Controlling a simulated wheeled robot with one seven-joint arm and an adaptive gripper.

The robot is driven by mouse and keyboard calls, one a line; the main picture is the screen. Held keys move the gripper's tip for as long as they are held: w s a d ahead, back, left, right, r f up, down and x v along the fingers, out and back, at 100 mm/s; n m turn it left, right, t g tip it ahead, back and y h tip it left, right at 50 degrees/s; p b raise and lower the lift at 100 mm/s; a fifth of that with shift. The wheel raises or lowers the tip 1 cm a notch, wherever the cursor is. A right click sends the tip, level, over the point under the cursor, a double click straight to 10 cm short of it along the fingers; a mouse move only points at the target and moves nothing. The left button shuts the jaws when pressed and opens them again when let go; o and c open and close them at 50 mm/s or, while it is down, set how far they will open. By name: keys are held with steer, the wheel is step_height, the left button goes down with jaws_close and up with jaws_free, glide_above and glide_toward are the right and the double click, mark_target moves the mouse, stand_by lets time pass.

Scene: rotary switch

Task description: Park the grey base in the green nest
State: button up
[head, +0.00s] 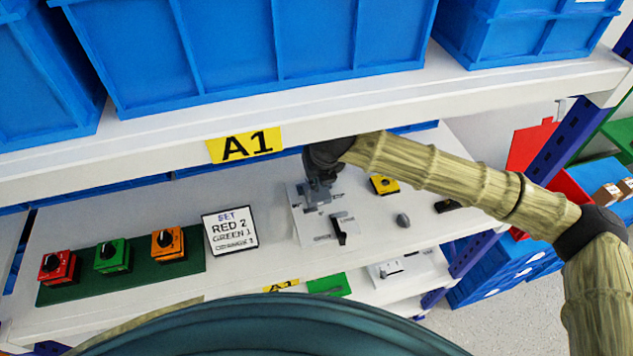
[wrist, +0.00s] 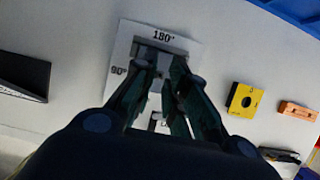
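My gripper (head: 317,182) is low over a white card (head: 302,225) on the shelf, at a grey part (head: 312,204) that looks like the grey base. In the wrist view, the two dark fingers of my gripper (wrist: 165,68) stand apart at the grey part (wrist: 158,48), near the 180° mark. The fingers hide much of it, so I cannot tell whether they grip it.
A black lever (head: 339,231) stands on the card's front part. Right of it are a yellow block (head: 384,184) and a small grey knob (head: 403,220). A sign (head: 230,231) and red, green and orange switches stand left. An upper shelf with blue bins overhangs.

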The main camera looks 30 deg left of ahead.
steer(key=shift+x, duration=0.95)
steer(key=shift+c, duration=0.3)
jaws_close()
steer(key=shift+r, duration=0.1)
